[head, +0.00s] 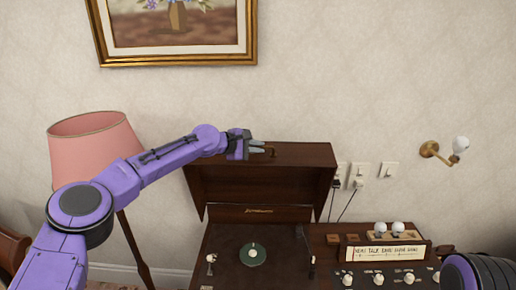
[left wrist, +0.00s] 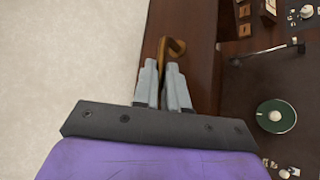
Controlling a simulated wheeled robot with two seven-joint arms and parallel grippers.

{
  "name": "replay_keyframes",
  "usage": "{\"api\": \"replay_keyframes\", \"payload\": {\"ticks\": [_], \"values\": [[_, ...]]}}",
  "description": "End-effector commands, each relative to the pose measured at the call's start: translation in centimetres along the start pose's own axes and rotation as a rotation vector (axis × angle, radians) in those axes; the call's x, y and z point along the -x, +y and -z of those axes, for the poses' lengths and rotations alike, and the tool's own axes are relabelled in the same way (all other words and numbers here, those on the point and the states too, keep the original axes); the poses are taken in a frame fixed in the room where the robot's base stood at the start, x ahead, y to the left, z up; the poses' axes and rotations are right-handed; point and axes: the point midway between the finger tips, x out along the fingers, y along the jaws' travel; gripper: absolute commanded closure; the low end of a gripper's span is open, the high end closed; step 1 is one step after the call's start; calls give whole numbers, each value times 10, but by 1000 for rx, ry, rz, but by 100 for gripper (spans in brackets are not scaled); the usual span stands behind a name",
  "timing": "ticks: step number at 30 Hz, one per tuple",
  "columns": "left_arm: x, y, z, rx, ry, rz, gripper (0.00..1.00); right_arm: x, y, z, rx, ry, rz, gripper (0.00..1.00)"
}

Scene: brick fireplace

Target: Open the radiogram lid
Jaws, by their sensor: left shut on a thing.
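The dark brown wooden radiogram lid (head: 262,185) stands raised, tilted up at the back of the radiogram (head: 225,262) near the wall. Its inner face and the turntable well beneath it show. My left gripper (head: 262,147) is at the lid's top edge, shut on the small brass lid handle (head: 272,152). In the left wrist view, the fingers (left wrist: 161,70) close at the base of the brass handle (left wrist: 177,46), with the lid's wood (left wrist: 203,50) beside them. A dark part of my right arm shows at the bottom right; its gripper is out of view.
A green disc (head: 252,254) lies in the turntable well. A control panel (head: 385,252) with knobs is at the right. A pink lampshade (head: 95,145) stands at the left, close behind my left arm. Wall switches (head: 389,171) and a wall lamp (head: 430,149) are at the right.

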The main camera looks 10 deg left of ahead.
Motion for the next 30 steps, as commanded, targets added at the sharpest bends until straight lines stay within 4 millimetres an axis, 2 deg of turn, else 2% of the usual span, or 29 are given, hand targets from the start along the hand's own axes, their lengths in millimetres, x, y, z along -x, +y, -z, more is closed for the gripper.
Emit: {"api": "replay_keyframes", "payload": {"ticks": [4, 5, 6, 7, 15, 18, 20, 24, 30], "values": [[0, -2, 1, 2, 1, 1, 100, 0, 0, 0, 0, 0, 0, 57], [1, -2, 1, 2, 1, 1, 81, 0, 0, 0, 0, 0, 0, 57], [1, -2, 1, 2, 2, 1, 68, 0, 0, 0, 0, 0, 0, 57], [1, -2, 1, 2, 2, 1, 62, 0, 0, 0, 0, 0, 0, 57], [2, -1, 2, 1, 4, -1, 62, -1, 0, 0, 0, 0, 0, 57], [9, -2, 3, -1, 4, -1, 62, -6, 0, -2, 0, 0, 0, 57], [18, -2, 4, -3, 4, -3, 62, -12, -1, -5, 0, 0, 0, 57], [51, -4, 4, -1, 3, -4, 62, -28, -2, -12, 0, 0, 0, 57], [90, -2, 2, 0, 2, -1, 62, -40, -4, -17, 0, 0, 0, 57]]}}
